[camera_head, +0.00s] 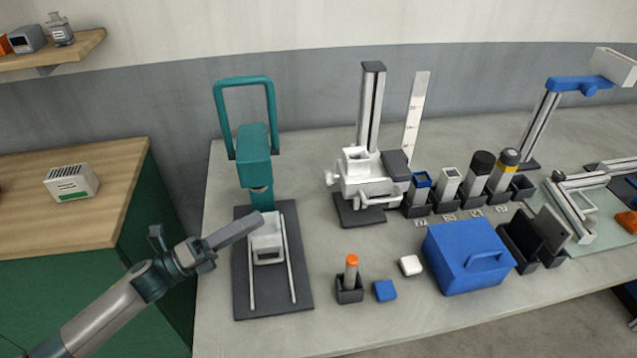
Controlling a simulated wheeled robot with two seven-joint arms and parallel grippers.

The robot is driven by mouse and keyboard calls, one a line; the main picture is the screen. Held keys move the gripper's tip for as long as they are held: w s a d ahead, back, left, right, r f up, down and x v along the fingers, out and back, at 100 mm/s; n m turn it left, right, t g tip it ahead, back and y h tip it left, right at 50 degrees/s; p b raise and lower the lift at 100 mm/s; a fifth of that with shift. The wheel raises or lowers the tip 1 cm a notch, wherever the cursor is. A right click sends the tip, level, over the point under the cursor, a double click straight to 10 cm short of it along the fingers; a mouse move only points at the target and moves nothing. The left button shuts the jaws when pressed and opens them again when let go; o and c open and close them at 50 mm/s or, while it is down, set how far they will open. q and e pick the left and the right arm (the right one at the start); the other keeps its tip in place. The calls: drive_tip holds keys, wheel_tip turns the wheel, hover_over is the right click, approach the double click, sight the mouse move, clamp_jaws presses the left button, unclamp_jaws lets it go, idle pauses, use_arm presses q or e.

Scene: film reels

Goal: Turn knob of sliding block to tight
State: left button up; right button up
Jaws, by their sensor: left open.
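A white block (267,243) sits on two rails of a dark baseplate (272,303) under a teal press (256,150). A white carriage (370,182) with small knobs (331,178) on its left side sits low on an upright metal column (371,105). I cannot tell from the picture which of these is the sliding block, or how tight any knob is. My left gripper (207,238) is open and reaches in from the left. One finger overlaps the upper left of the white block in the picture; contact cannot be told. My right gripper is out of view.
A blue box with a handle (468,257), an orange-capped vial in a holder (351,279), a blue cube (385,291) and a white cube (411,266) stand at the front. Several bottles in dark holders (446,203) stand behind. The front table edge is clear.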

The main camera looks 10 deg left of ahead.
sight(326, 182)
use_arm(q)
drive_tip(key=shift+w+d+r+p, duration=0.25)
drive_tip(key=shift+w+d+p, duration=0.1)
drive_tip(key=shift+w+d, duration=0.15)
drive_tip(key=p+x, duration=0.6)
drive_tip(key=x, duration=0.8)
drive_tip(key=shift+w+d+r, duration=0.1)
drive_tip(key=shift+d+r, duration=0.05)
drive_tip(key=shift+d, duration=0.05)
drive_tip(key=shift+w+d, duration=0.4)
drive_tip(key=shift+d, duration=0.15)
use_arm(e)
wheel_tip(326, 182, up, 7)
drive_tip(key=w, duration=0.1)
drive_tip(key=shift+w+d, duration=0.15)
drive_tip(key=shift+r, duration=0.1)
